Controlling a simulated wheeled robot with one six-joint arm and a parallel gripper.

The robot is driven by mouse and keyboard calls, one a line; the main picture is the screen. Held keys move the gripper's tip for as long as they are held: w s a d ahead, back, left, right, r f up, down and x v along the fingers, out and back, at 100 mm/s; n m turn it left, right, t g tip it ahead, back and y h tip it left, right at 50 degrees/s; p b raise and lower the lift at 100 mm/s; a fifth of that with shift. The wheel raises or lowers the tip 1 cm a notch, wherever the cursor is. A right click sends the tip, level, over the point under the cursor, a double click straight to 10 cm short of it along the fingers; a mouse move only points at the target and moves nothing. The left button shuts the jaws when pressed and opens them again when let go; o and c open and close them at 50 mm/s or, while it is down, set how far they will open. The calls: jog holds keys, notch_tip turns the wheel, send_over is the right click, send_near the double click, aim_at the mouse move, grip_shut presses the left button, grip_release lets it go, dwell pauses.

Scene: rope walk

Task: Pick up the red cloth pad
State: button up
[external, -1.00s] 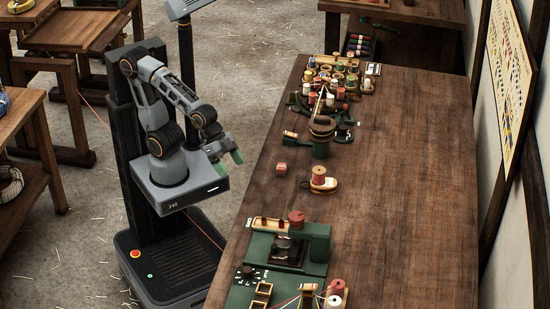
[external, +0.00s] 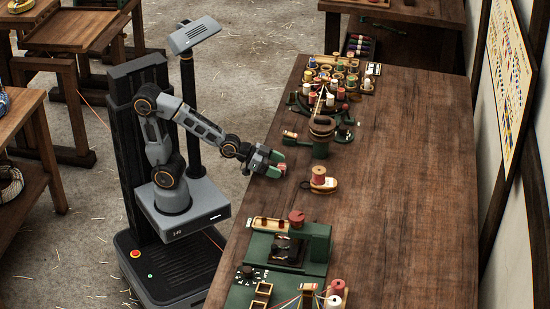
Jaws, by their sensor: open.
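A small red block with a pale band, which looks like the red cloth pad (external: 283,167), lies near the left edge of the wooden table (external: 400,215). My gripper (external: 276,163) is at that edge with its green-tipped fingers open around or just beside the pad. Part of the pad is hidden by the fingers. I cannot tell whether the fingers touch it.
A larger green machine (external: 290,248) stands in front. The table's right side is clear.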

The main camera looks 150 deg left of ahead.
jog(key=shift+w+a+f, duration=0.1)
jog(key=shift+w+a, duration=0.1)
jog(key=shift+a, duration=0.05)
jog(key=shift+c, duration=0.3)
jog(key=c, duration=0.9)
